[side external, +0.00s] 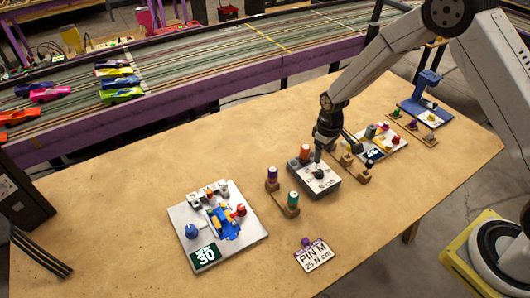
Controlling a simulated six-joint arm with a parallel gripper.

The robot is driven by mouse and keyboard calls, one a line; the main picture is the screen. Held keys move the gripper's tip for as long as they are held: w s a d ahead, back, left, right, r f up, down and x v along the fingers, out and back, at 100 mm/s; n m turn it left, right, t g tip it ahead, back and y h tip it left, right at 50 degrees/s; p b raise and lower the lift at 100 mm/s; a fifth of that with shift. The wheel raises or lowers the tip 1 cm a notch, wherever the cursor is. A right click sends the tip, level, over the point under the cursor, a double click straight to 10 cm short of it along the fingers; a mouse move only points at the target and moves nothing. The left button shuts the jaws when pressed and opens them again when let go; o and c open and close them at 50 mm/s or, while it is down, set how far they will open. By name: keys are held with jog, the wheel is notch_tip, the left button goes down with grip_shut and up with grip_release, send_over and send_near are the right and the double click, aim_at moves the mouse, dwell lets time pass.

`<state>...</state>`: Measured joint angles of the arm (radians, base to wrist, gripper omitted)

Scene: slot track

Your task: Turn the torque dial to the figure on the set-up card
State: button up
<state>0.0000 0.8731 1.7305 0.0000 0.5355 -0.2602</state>
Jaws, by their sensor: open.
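The set-up card (314,257) lies flat at the front of the table and reads "PIN M 25 N cm". A dark grey box (326,189) with a pale top marked "N cm" stands behind it. A small dark dial (319,174) appears on the box top, partly hidden by my gripper; its setting is too small to read. My gripper (318,164) points down over the box, right at the dial, and is open. I cannot tell whether its fingers touch the dial.
A grey plate (180,222) with blue and red parts and a "30" label lies at left. A wooden holder (284,205) with purple and teal-topped pieces stands beside the box. More fixtures (385,150) and a blue stand (426,90) are at right. The front right table is clear.

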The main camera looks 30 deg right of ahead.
aim_at(320, 171)
jog(key=shift+f, duration=0.25)
jog(key=shift+f, duration=3.8)
grip_shut()
